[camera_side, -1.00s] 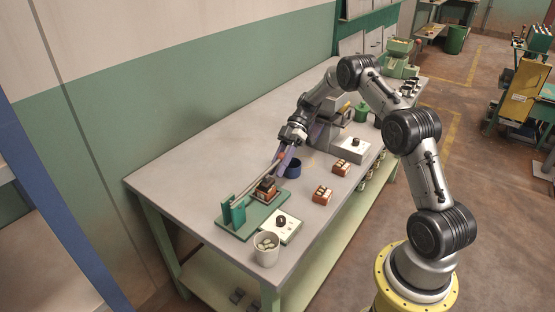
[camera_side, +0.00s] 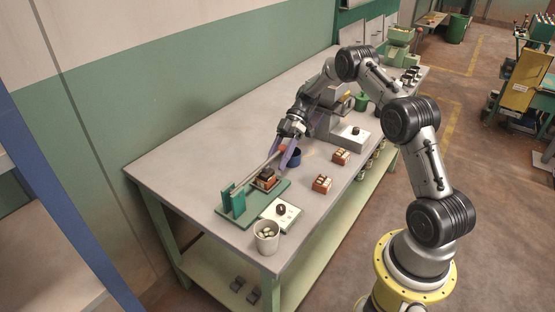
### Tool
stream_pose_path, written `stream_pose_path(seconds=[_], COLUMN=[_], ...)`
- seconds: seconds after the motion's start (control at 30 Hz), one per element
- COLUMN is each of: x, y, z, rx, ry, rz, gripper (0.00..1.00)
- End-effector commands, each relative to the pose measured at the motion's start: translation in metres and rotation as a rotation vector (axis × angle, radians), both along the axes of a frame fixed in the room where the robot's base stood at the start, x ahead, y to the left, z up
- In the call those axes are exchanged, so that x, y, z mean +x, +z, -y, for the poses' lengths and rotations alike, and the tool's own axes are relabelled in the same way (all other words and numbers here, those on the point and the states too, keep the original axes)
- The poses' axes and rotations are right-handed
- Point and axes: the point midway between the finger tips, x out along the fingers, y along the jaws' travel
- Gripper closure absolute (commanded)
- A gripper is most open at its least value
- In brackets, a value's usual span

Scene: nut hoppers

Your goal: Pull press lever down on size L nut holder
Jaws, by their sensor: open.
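The press stands on a green base plate (camera_side: 240,219) near the table's front-left end, with two upright green plates (camera_side: 238,203). A grey press lever (camera_side: 262,165) slants up from these plates to a red ball knob (camera_side: 282,149). A brown-orange nut holder with a dark top (camera_side: 265,180) sits on the base under the lever. No size letter is readable.
Two more orange-brown holders (camera_side: 321,184) (camera_side: 341,157) lie to the right. A white control box with a dark knob (camera_side: 281,212) and a white cup of nuts (camera_side: 266,237) are in front. The table's left part is clear.

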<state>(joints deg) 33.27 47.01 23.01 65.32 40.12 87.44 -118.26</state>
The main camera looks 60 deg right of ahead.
Motion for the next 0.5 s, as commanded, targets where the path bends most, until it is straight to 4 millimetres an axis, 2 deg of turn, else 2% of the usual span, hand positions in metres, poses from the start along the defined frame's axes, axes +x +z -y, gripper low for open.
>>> stream_pose_path(seconds=[0.27,0.37,0.5], x=[0.002,0.003,0.003], y=[0.008,0.017,0.044], z=[0.012,0.025,0.025], rx=[-0.002,-0.002,-0.003], ry=[-0.002,-0.002,0.0], rz=[0.004,0.003,0.004], gripper=[0.34,0.34,0.34])
